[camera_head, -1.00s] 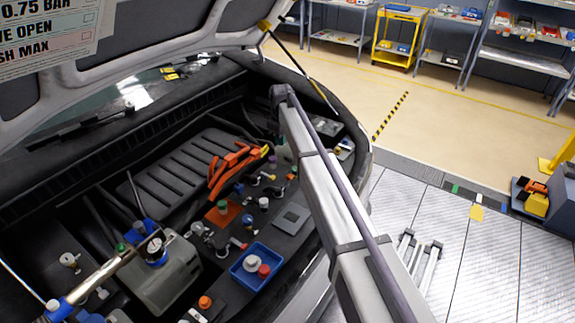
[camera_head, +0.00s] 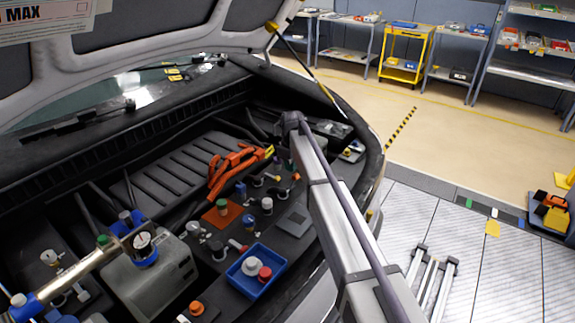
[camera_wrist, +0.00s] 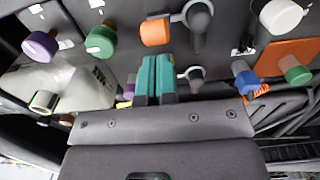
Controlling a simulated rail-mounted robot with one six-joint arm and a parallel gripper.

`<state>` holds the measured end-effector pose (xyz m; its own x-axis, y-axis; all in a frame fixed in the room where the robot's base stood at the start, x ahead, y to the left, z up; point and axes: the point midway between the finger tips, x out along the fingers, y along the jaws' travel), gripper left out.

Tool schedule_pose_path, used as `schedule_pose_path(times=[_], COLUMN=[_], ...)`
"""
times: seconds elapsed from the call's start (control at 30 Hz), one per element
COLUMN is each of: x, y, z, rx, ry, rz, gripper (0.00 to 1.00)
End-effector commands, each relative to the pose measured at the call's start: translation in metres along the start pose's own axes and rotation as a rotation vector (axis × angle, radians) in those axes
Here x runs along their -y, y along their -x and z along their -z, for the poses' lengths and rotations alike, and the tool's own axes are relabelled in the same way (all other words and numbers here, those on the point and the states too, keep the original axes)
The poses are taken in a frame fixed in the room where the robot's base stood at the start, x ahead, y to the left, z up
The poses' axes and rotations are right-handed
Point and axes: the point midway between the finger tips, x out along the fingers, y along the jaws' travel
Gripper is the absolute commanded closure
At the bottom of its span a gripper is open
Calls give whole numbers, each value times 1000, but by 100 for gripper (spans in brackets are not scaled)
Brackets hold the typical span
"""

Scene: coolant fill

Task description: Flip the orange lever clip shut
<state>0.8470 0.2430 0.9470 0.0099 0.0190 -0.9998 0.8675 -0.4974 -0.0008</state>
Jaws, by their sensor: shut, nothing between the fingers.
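My gripper (camera_wrist: 156,80) shows in the wrist view as two teal fingers shut together with nothing between them. It is over a dark panel of knobs, below an orange cap (camera_wrist: 155,32) and beside a small dark lever (camera_wrist: 194,76). The gripper's tips cannot be made out in the head view. I cannot tell for certain which part is the orange lever clip. Orange candidates in the head view are a thick orange cable assembly (camera_head: 230,168) in the engine bay and a small orange piece (camera_head: 295,177) near the arm.
A blue tray (camera_head: 240,286) holds a white and a red knob. An orange plate (camera_head: 213,219) carries a green knob. Several knobs stand close around the fingers, including a green one (camera_wrist: 100,40) and a blue one (camera_wrist: 245,80). The raised hood (camera_head: 150,65) hangs over the bay.

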Motion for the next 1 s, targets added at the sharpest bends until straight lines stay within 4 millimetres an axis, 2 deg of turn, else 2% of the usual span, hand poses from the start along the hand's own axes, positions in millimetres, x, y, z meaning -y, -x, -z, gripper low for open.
schedule_pose_path(times=[0.03,0.1,1.0], x=[0,0,0], y=[-9,-10,-9], z=[-4,-7,-15], rx=[0,0,-82], ry=[0,0,0], rz=[0,0,1], gripper=[100,100,100])
